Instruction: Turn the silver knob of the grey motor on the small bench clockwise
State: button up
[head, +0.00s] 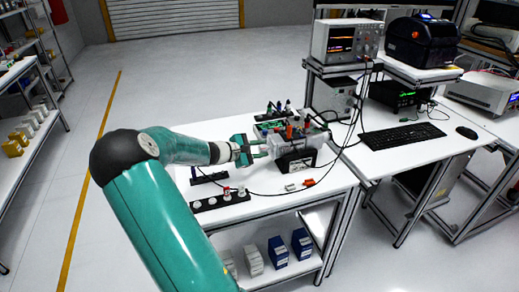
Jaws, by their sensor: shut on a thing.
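The grey motor (278,146) appears as a pale grey block on the small white bench (330,180), partly behind a black box. My gripper (262,149) reaches in from the left, with its teal fingers at the motor's left side. The fingers are shut on the silver knob there. The knob itself is too small and too covered by the fingers to make out, so its angle cannot be told.
A black box (297,161) stands right of the gripper. A tool tray (268,124) with several bottles is behind. A dark strip with small parts (220,200) lies in front. Loose cables cross the bench. The oscilloscope (346,42) and keyboard (402,135) are at the right.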

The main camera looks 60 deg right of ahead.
jog(key=m+h, duration=0.2)
jog(key=m, duration=0.1)
jog(key=shift+a+f+t, duration=0.1)
jog(key=shift+f+t, duration=0.05)
jog(key=shift+t, duration=0.25)
jog(key=shift+f+m+h, duration=0.1)
jog(key=shift+m+h, duration=0.6)
jog(key=shift+m, duration=1)
jog(key=shift+s, duration=0.1)
jog(key=o, duration=1)
jog(key=shift+c, duration=0.2)
jog(key=f+v, duration=0.1)
jog(key=v, duration=1.2)
jog(key=shift+a+r, duration=0.35)
jog(key=shift+r, duration=0.1)
jog(key=shift+w, duration=0.2)
